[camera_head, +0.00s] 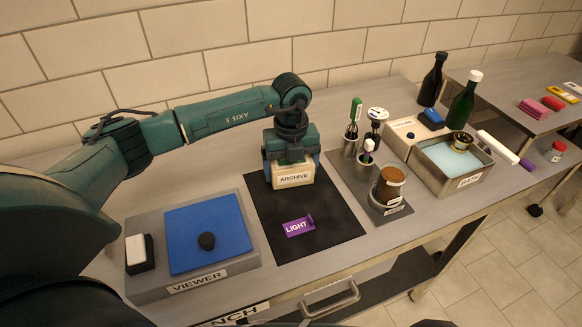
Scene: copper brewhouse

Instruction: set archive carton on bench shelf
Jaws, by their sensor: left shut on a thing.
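The archive carton (294,181) is a small cream box with an ARCHIVE label, at the back of a black mat on the bench. My left gripper (291,162) is over it, pointing down, and is shut on it. I cannot tell whether the carton touches the mat. The bench (330,257) is a grey table with a BENCH label at its front edge. A dark lower shelf (398,281) shows under the bench top. My right gripper is not in view.
A purple LIGHT card (298,227) lies on the mat (338,226). The VIEWER box (190,288) with a blue top stands left. Tool cups, a brown jar (390,184) and the BATH tray (468,182) stand right. A handle (331,301) juts from the bench front.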

